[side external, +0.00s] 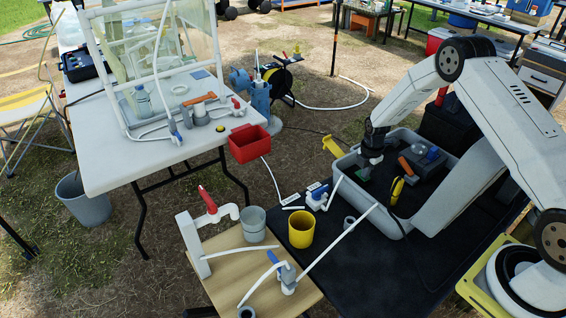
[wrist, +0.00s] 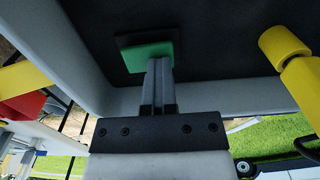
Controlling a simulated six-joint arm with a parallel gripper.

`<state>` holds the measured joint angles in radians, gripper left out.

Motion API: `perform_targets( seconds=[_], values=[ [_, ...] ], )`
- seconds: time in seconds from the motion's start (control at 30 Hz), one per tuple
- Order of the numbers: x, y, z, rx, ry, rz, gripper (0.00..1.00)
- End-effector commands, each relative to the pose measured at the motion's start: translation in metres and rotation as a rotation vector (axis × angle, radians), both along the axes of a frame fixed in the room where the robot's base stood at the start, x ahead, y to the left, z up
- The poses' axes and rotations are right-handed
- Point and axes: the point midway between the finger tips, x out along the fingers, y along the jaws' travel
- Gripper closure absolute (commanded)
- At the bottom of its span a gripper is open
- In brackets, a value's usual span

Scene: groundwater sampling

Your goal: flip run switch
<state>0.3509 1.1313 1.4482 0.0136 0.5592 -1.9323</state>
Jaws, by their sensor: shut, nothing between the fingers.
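A green switch rocker on a black base (wrist: 150,50) sits inside the grey tub (side external: 383,223). The green part also shows in the side view (side external: 363,174), just under my gripper (side external: 369,163). In the wrist view my gripper (wrist: 158,64) has its two fingers together and empty. Its fingertips overlap the near edge of the green rocker, toward its right end. I cannot tell whether they touch it or hover just above it. The switch's tilt is not clear.
A yellow-and-black tool (side external: 397,190) lies in the tub, to the right of the switch. A dark grey box with an orange-handled item (side external: 405,165) is beyond it. The tub walls stand close around my gripper. A yellow cup (side external: 301,230) stands outside, to the left.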

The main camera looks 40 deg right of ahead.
Motion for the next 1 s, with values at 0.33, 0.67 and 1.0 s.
perform_targets(
  seconds=[0.33,0.67,1.0],
  values=[
    [0.012,0.002,-0.005,-0.007,-0.026,0.003,1.00],
    [0.008,0.003,-0.004,-0.004,-0.018,0.003,1.00],
    [0.011,0.001,0.025,-0.008,-0.028,0.002,1.00]
  ],
)
